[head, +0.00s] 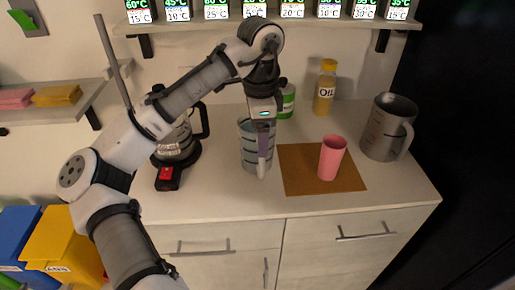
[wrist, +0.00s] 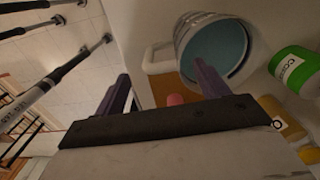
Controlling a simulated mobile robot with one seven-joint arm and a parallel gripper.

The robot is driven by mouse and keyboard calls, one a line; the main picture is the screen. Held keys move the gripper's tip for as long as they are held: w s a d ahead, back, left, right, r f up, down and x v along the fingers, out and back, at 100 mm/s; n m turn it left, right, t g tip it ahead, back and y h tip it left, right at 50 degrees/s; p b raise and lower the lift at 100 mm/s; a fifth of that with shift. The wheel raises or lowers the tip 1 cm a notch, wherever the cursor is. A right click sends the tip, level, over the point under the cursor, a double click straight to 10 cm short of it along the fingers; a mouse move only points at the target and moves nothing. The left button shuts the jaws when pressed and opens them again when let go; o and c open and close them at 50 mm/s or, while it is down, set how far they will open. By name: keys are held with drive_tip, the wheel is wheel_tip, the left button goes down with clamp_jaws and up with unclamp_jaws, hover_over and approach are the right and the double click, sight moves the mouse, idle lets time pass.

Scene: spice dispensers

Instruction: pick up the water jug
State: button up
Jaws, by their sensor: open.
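The water jug (head: 249,160) is a clear jug with dark markings, standing upright on the counter left of the brown mat. In the wrist view the water jug (wrist: 212,50) shows its round rim, blue water inside and a pale handle (wrist: 158,60) on its left side. My gripper (head: 264,160) points down at the jug's near side and hides part of it. In the wrist view my gripper (wrist: 160,86) is open, with the handle showing beyond the gap between its purple fingers. The right finger overlaps the jug's rim in the picture; I cannot tell whether they touch.
A coffee maker (head: 177,145) stands left of the jug. A green-and-white can (head: 287,101) and an oil bottle (head: 325,90) stand behind. A pink cup (head: 331,158) is on the brown mat (head: 300,180). A grey pitcher (head: 385,130) stands at right. A shelf (head: 290,23) hangs above.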

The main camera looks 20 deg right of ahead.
drive_tip(key=shift+s+d+f+p, duration=0.1)
drive_tip(key=shift+f+p, duration=0.1)
drive_tip(key=shift+f, duration=0.95)
drive_tip(key=shift+s+f+p, duration=0.1)
drive_tip(key=shift+f+p, duration=0.05)
drive_tip(key=shift+f, duration=1)
drive_tip(key=shift+w, duration=0.1)
clamp_jaws()
